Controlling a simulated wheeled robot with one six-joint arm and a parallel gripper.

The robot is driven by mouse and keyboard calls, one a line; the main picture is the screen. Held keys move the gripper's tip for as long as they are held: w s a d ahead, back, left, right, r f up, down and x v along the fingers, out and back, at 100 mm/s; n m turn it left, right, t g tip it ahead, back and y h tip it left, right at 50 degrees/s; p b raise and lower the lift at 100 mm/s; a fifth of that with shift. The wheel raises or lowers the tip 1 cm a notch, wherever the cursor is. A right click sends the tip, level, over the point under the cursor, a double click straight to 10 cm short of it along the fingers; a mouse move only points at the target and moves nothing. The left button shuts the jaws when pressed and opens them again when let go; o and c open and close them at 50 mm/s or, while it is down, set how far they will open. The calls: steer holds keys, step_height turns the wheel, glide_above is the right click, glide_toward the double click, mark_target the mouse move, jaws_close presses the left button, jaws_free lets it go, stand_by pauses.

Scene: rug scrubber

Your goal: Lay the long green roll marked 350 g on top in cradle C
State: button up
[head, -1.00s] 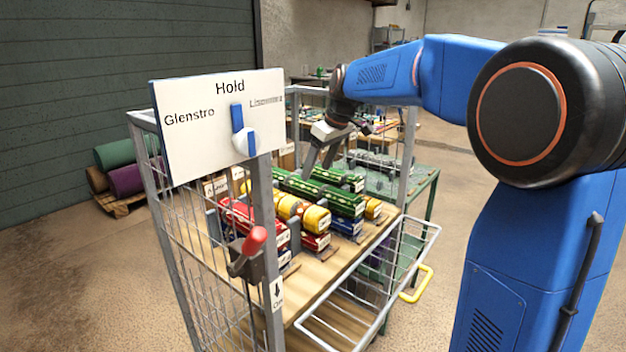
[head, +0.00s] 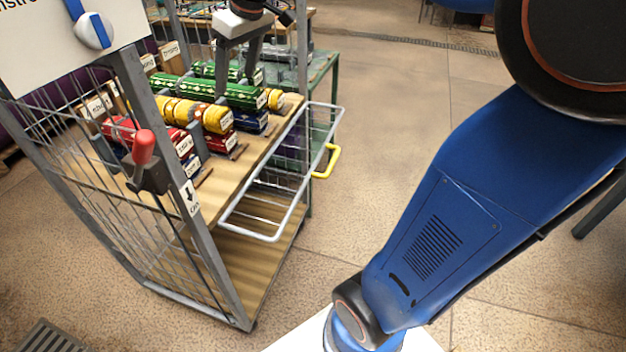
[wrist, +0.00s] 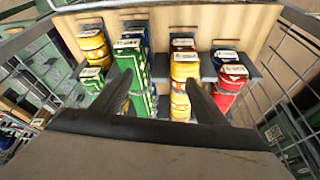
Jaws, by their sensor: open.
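A long green roll (head: 238,94) with pale marks lies on top of the stack on the cart's wooden deck. A second green roll (head: 216,70) lies behind it. Green rolls also show in the wrist view, one in the middle left (wrist: 135,58) and one farther left (wrist: 92,80). Their labels are too small to read, so I cannot tell which is 350 g. My gripper (head: 237,80) is open and points down over the green rolls; its fingers also show in the wrist view (wrist: 163,88). I cannot tell whether they touch a roll. Cradle C's letter is not legible.
Yellow rolls (head: 190,108) and red rolls (head: 125,128) lie in front, with blue ones underneath. The cart has mesh sides, a sign board (head: 60,45), a red-handled lever (head: 143,150) and a lowered wire gate (head: 275,215).

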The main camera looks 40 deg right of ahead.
steer(key=s+d+f+m, duration=0.1)
steer(key=s+f, duration=0.4)
steer(key=s, duration=0.3)
steer(key=s+d+f+m+h, duration=0.1)
steer(key=s+f+m, duration=0.1)
steer(key=s+f, duration=0.3)
steer(key=s+d+f+m, duration=0.1)
steer(key=s+f, duration=0.5)
steer(key=s, duration=0.7)
steer(key=shift+s+m+t+h, duration=0.15)
steer(key=shift+m+t+h, duration=0.25)
steer(key=shift+s, duration=0.1)
